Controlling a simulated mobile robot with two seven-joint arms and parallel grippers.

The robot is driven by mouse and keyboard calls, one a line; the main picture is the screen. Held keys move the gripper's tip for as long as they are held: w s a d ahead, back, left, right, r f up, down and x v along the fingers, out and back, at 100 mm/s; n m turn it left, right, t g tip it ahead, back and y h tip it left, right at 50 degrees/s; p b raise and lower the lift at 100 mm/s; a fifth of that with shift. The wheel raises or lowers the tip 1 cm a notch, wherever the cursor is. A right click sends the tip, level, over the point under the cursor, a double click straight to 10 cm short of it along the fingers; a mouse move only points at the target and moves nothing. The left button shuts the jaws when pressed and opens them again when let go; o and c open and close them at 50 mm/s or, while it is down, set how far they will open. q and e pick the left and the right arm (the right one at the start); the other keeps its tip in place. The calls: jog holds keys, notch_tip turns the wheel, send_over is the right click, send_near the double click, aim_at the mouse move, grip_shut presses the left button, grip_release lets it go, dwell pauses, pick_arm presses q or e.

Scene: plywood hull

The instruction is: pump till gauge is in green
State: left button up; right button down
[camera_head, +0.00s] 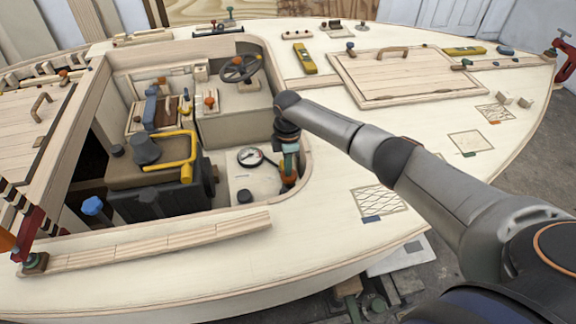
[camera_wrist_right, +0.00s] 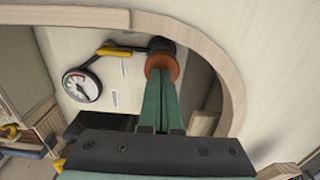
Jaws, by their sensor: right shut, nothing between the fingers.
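A round gauge (camera_head: 250,157) with a white face and dark rim sits in the cockpit well, left of my right gripper. In the right wrist view the gauge (camera_wrist_right: 82,85) shows a dark needle and a coloured arc, too small to read surely. A dark knob with an orange collar (camera_wrist_right: 162,65) is at the right gripper's fingertips; whether they touch cannot be told. My left gripper is out of view.
The curved wooden coaming (camera_wrist_right: 225,60) borders the well close to my right gripper. A yellow handle (camera_head: 185,155), a blue knob (camera_head: 92,206) and a steering wheel (camera_head: 239,68) stand elsewhere in the well. The right-hand deck holds a hatch (camera_head: 400,85).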

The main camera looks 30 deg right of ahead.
notch_tip(320, 180, down, 3)
jog(key=shift+s+f+b, duration=0.1)
jog(key=shift+f+b, duration=0.1)
jog(key=shift+b, duration=0.55)
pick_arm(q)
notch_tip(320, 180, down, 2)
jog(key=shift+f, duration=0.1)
pick_arm(e)
jog(key=shift+r, duration=0.1)
jog(key=shift+r, duration=0.25)
pick_arm(q)
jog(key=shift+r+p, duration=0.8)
jog(key=shift+p, duration=0.1)
pick_arm(e)
notch_tip(320, 180, up, 12)
jog(key=shift+r, duration=0.25)
